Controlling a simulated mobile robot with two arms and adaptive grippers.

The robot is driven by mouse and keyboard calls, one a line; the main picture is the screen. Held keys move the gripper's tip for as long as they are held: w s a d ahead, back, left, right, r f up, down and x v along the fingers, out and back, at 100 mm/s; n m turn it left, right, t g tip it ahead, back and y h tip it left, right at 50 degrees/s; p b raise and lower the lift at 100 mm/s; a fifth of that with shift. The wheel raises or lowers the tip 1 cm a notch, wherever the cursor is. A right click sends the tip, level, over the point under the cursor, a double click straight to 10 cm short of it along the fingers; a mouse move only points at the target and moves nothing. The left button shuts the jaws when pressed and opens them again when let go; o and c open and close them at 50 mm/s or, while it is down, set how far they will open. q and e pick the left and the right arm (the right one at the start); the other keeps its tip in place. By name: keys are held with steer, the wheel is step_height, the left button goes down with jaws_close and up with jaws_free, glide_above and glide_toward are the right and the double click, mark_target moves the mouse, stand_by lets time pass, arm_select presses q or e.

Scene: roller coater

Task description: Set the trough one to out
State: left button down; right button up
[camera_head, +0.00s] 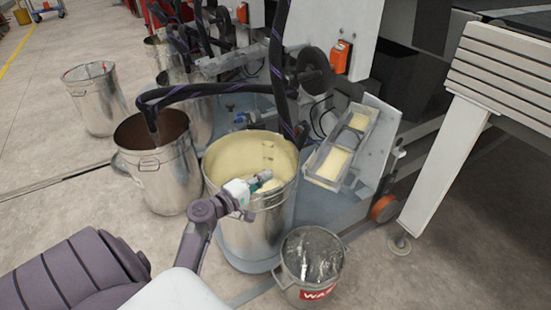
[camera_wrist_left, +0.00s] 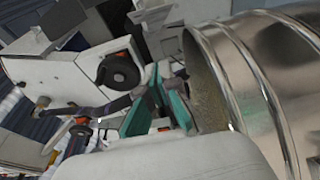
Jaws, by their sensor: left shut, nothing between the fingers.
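A clear tilted trough (camera_head: 352,136) with cream liquid in it is mounted on the machine, right of the large drum, in the head view. I cannot tell its set position from here. My left gripper (camera_head: 264,181) is over the near rim of the metal drum (camera_head: 255,218) filled with cream liquid, left of and apart from the trough. Its teal fingers (camera_wrist_left: 157,103) show in the left wrist view beside a metal drum (camera_wrist_left: 250,75); they are shut and empty. My right gripper is not in view.
A waste bucket (camera_head: 310,258) stands at the near side of the drum. Other metal drums (camera_head: 163,175) stand to the left. Dark hoses (camera_head: 282,75) hang into the drums. A white table leg (camera_head: 440,170) stands at the right.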

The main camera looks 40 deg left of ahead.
arm_select(q)
steer(key=w+d+b, duration=0.1)
steer(key=w+d, duration=0.4)
steer(key=w, duration=0.3)
steer(key=shift+w, duration=0.4)
